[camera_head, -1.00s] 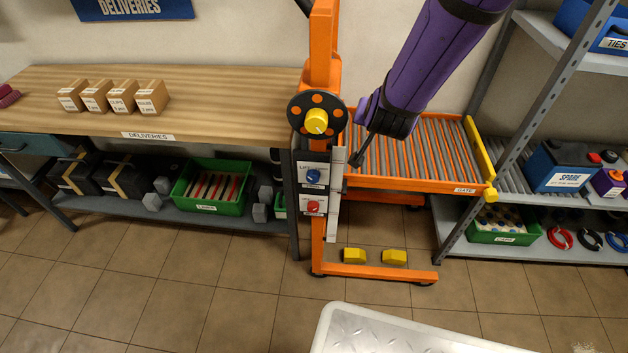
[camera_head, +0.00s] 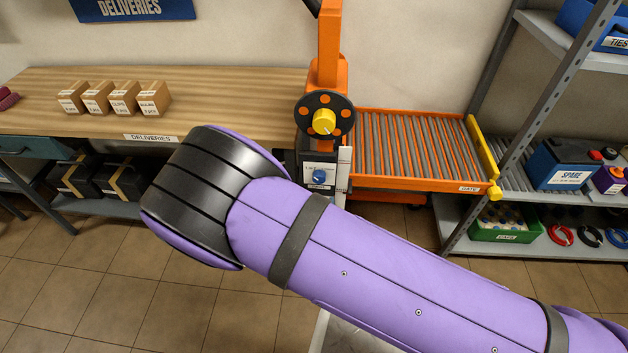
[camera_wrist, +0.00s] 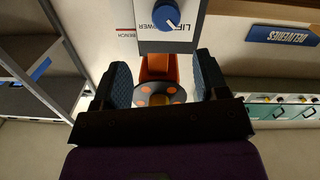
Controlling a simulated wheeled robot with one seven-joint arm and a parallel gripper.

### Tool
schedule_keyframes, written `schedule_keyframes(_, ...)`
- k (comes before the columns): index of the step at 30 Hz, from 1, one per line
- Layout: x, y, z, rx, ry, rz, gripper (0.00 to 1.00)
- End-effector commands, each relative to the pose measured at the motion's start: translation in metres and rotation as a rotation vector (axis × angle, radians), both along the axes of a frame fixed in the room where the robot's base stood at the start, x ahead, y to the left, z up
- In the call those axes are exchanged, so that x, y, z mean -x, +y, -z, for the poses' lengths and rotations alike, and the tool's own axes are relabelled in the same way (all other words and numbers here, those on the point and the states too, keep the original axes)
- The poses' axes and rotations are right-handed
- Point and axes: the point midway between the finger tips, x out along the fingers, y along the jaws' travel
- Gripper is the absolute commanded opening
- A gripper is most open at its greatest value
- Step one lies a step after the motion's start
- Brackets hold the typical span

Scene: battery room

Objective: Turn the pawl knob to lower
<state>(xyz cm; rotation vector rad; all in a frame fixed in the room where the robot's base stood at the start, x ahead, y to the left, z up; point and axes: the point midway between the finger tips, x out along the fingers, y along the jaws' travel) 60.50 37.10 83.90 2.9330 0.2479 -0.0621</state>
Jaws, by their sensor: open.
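The blue pawl knob (camera_head: 319,177) sits on the white label plate of the orange lift's post, just above my arm in the head view. My gripper is hidden in the head view.
The black handwheel (camera_head: 343,103) with orange spots and a yellow hub is above the knob. An orange roller platform (camera_head: 420,148) extends right. A wooden bench (camera_head: 230,90) stands left, a metal shelf (camera_head: 548,110) right. My arm covers the lower post.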

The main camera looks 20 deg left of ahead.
Motion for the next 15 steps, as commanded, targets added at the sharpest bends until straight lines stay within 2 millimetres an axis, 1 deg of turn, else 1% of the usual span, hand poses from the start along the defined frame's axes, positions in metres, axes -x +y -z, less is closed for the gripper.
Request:
schedule_keyframes(1, 0.005, 0.0, 0.006, 0.011, -0.023, -0.011, 0.67)
schedule_keyframes(3, 0.01, 0.0, 0.009, 0.018, -0.046, -0.021, 0.67)
schedule_keyframes(7, 0.01, 0.001, 0.011, 0.02, -0.065, -0.027, 0.67)
schedule_keyframes(11, -0.003, 0.003, 0.011, 0.02, -0.066, -0.025, 0.67)
schedule_keyframes(15, -0.025, 0.007, 0.011, 0.02, -0.065, -0.025, 0.67)
